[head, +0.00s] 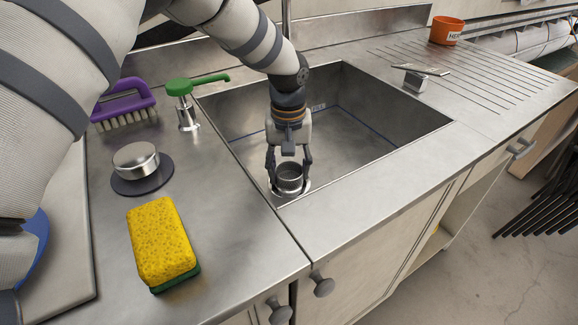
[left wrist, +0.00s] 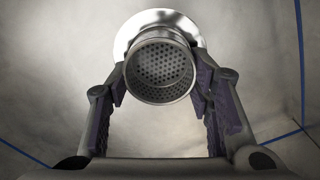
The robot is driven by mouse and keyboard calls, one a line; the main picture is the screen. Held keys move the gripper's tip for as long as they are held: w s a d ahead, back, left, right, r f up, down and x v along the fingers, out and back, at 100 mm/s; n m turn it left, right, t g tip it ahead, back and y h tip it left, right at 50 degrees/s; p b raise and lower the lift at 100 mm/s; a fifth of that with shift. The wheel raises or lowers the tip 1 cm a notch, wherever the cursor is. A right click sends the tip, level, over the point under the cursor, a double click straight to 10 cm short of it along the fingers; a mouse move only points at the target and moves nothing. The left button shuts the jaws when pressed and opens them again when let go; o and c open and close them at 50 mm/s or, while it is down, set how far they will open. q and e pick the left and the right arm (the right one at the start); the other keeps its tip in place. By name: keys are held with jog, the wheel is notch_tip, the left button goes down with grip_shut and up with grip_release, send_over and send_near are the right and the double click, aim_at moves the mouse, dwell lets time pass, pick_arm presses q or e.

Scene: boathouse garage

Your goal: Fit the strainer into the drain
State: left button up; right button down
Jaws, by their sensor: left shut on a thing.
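The strainer (head: 289,184) is a round metal cup with a perforated bottom. It also shows in the left wrist view (left wrist: 160,70), where I look into its holes. My left gripper (head: 289,172) points down into the sink and is shut on the strainer, one finger on each side. The drain (left wrist: 122,45) is a shiny metal ring in the sink floor, directly behind the strainer in the left wrist view and partly hidden by it. The strainer overlaps the ring; I cannot tell whether it hangs just above or touches it. My right gripper is not in view.
The steel sink (head: 375,135) has walls around the gripper. Left of it are a yellow sponge (head: 160,238), a metal knob-like piece on a dark disc (head: 136,160), a green-topped pump (head: 188,105) and a purple brush (head: 124,102). An orange pot (head: 446,30) stands on the ridged drainboard.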

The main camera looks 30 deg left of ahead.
pick_arm(q)
jog(key=shift+f, duration=0.2)
jog(key=o, duration=1.4)
notch_tip(320, 180, up, 12)
jog(key=shift+s, duration=0.1)
